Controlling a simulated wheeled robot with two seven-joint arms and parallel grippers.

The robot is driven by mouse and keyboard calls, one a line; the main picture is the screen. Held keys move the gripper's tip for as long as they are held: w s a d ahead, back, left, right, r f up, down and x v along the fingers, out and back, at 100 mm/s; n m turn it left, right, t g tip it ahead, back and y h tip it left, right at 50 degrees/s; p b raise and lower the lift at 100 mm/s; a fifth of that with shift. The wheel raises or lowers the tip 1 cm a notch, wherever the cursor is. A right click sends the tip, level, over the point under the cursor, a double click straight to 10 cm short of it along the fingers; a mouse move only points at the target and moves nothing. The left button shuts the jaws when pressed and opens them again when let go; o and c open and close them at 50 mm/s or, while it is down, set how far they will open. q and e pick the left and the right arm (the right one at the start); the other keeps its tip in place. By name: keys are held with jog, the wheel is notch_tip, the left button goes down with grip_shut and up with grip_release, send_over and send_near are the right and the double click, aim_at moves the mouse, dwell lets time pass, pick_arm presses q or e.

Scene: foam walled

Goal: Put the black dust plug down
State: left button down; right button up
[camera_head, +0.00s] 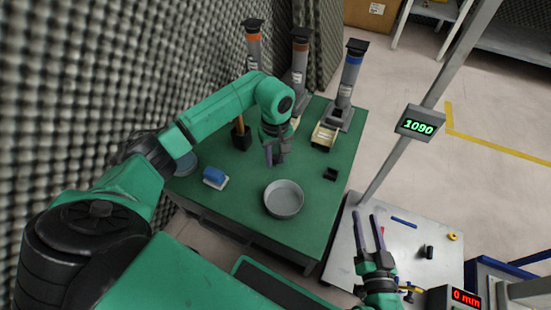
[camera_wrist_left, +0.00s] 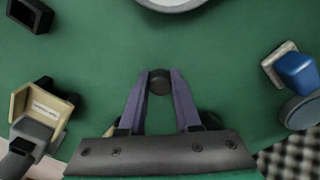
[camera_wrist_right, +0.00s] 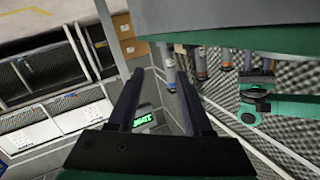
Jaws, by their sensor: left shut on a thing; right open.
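The black dust plug (camera_wrist_left: 160,82) is a small dark round piece between the fingertips of my left gripper (camera_wrist_left: 160,88) in the left wrist view. My left gripper is shut on it. In the head view the left gripper (camera_head: 274,158) points down over the green table (camera_head: 225,215), behind the round grey dish (camera_head: 284,198). The plug is too small to make out there, and its height above the table is unclear. My right gripper (camera_head: 370,232) is open and empty over the grey side table (camera_head: 345,250).
A small black open box (camera_head: 330,174) stands right of the dish. A blue block on a pale base (camera_head: 215,177) lies left. Several grey dispensers with cream trays (camera_head: 324,137) stand at the back. A black cylinder (camera_head: 429,252) is on the side table.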

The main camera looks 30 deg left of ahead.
jog(key=shift+w+r, duration=0.1)
jog(key=shift+r, duration=0.1)
pick_arm(q)
jog(key=shift+f, duration=0.1)
pick_arm(e)
jog(key=shift+w+r, duration=0.2)
jog(key=shift+r, duration=0.1)
pick_arm(q)
jog(key=c, duration=0.6)
grip_release()
pick_arm(e)
jog(key=shift+w+r+t, duration=0.2)
jog(key=shift+r+t, duration=0.1)
